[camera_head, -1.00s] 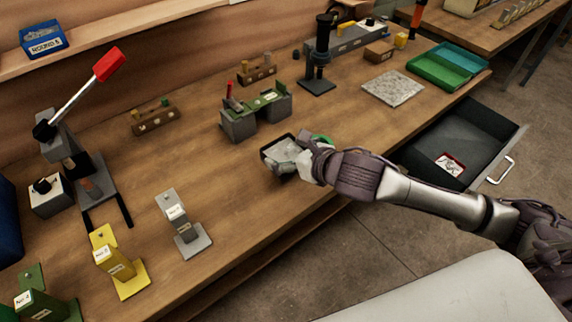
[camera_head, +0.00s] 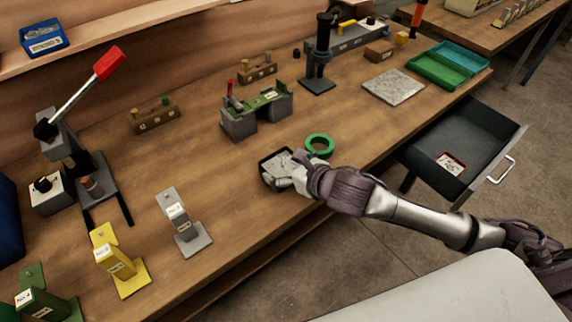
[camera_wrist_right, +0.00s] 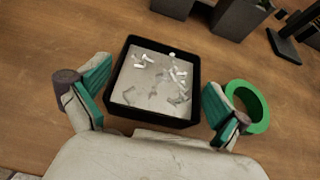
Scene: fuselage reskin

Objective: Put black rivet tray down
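The black rivet tray (camera_wrist_right: 155,118) is a small square black tray with a light inside and several silvery rivets in it. In the right wrist view it lies flat, apparently on the wooden bench, between the spread fingers of my right gripper (camera_wrist_right: 155,108). Gaps show between the tray and both teal finger pads, so the gripper is open. In the head view the tray (camera_head: 265,157) is near the bench's front edge, partly hidden by my right gripper (camera_head: 292,176). My left gripper is not in view.
A green ring (camera_head: 320,145) lies just right of the tray. A green and grey fixture (camera_head: 240,125) stands behind it, and a grey stand (camera_head: 183,230) to the left. An open drawer (camera_head: 480,125) juts out at right. Bench around the tray's left is clear.

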